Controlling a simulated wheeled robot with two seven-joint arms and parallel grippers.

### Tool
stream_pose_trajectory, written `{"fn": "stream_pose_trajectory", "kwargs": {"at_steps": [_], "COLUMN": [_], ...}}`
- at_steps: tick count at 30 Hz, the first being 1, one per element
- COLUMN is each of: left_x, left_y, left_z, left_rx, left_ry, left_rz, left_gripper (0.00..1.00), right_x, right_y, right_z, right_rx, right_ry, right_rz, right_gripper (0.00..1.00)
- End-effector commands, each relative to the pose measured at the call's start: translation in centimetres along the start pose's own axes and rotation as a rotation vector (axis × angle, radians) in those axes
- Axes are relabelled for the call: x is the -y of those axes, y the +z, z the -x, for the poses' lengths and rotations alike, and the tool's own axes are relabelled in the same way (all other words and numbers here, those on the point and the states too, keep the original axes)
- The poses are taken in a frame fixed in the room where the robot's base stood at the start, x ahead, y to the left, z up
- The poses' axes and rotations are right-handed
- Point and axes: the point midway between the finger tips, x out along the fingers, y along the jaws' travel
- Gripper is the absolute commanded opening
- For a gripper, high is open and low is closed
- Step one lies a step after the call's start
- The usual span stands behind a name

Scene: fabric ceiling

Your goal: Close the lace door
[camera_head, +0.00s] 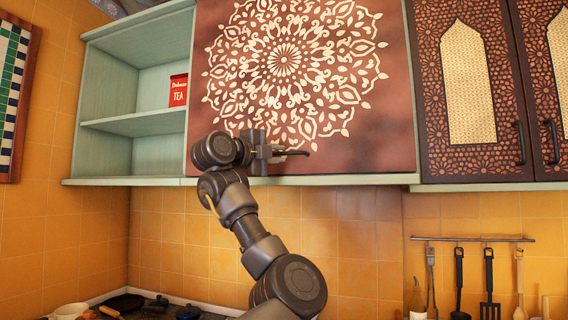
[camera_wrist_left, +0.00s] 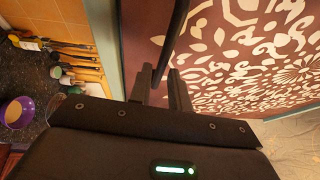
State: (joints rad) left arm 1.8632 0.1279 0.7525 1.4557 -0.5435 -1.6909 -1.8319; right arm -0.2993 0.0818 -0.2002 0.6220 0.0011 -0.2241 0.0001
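The lace door (camera_head: 395,110) is a reddish-brown panel with a large white lace rosette, on the upper wall cabinet. Whether it stands a little ajar is hard to tell. Its dark bar handle (camera_head: 293,153) sits low on the panel and sticks out to the right of my left gripper (camera_head: 267,153). In the left wrist view the handle (camera_wrist_left: 172,45) runs down between the two closely spaced fingers of my left gripper (camera_wrist_left: 160,85), which appears shut on it. The lace panel (camera_wrist_left: 215,65) fills the right side there. My right gripper is in neither view.
Left of the door is an open green shelf (camera_head: 130,125) with a red tea tin (camera_head: 179,91). Dark carved cabinet doors (camera_head: 490,140) are on the right. Utensils hang from a rail (camera_head: 470,239) below. A purple bowl (camera_wrist_left: 17,112) shows on the counter.

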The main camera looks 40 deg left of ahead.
Motion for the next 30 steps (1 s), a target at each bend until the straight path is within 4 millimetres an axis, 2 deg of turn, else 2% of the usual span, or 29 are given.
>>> {"fn": "stream_pose_trajectory", "kwargs": {"at_steps": [1, 3, 9, 16, 26, 30], "left_x": [-0.4, -0.2, 0.1, 0.2, 0.2, 1.7], "left_y": [0.0, -0.1, -0.1, -0.1, -0.1, 0.0], "left_z": [1.0, 1.9, 3.3, 3.4, 3.4, 3.2], "left_rx": [0.001, 0.001, 0.001, 0.000, 0.001, 0.001], "left_ry": [-0.004, -0.004, -0.003, -0.002, -0.002, -0.002], "left_rz": [0.000, -0.001, -0.002, -0.002, -0.001, -0.002], "left_gripper": [0.19, 0.19, 0.19, 0.19, 0.19, 0.19], "right_x": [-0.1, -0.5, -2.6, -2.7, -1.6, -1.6], "right_y": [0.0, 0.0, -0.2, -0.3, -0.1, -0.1], "right_z": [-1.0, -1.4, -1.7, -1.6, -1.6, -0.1], "right_rx": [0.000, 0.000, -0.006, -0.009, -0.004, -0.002], "right_ry": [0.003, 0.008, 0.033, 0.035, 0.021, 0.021], "right_rz": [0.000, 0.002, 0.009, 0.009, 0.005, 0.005], "right_gripper": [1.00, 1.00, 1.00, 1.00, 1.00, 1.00]}}
